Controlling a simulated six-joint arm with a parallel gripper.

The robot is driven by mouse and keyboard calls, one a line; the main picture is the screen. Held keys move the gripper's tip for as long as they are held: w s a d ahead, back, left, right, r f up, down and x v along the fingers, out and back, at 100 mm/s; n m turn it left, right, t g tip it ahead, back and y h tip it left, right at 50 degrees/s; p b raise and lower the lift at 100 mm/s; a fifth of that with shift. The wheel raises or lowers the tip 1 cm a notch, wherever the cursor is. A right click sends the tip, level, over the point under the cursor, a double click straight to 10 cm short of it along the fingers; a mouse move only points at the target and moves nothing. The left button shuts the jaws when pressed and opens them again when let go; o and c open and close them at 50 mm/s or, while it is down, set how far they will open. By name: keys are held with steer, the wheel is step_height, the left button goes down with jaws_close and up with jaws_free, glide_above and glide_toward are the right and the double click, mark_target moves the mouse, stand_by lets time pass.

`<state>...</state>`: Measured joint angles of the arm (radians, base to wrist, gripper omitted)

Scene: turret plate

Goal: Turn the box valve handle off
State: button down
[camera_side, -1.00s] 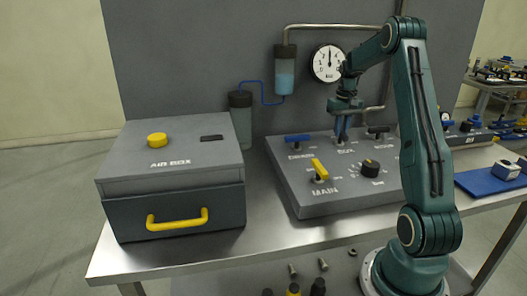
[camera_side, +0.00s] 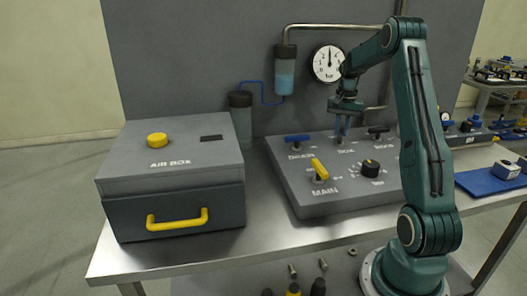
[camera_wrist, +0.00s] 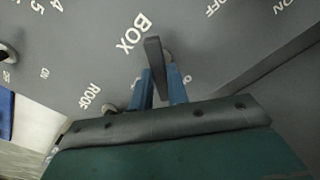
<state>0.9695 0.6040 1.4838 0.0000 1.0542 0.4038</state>
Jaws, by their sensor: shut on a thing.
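My gripper (camera_side: 342,130) points down over the "BOX" valve at the back of the grey panel (camera_side: 300,200). In the wrist view its two blue fingers (camera_wrist: 162,82) are shut on the dark box valve handle (camera_wrist: 153,55), which lies between them. The white "BOX" lettering is just left of the handle there. In the side view the fingers largely hide this handle. Part of the ON/OFF lettering near it is covered by the fingers.
The yellow main handle (camera_side: 319,169) and a black knob (camera_side: 370,168) are in front. A gauge (camera_side: 328,63) and pipes stand behind. The grey air box (camera_side: 170,165) is at left.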

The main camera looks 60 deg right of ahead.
mark_target(341, 132)
steer(key=m, duration=0.5)
steer(key=shift+m, duration=0.3)
steer(key=m, duration=0.5)
steer(key=shift+m, duration=0.3)
steer(key=shift+r, duration=0.1)
steer(key=c, duration=1.4)
jaws_free()
steer(key=shift+o, duration=0.2)
steer(key=shift+r, duration=0.1)
step_height(341, 132, up, 14)
steer(key=shift+f, duration=0.2)
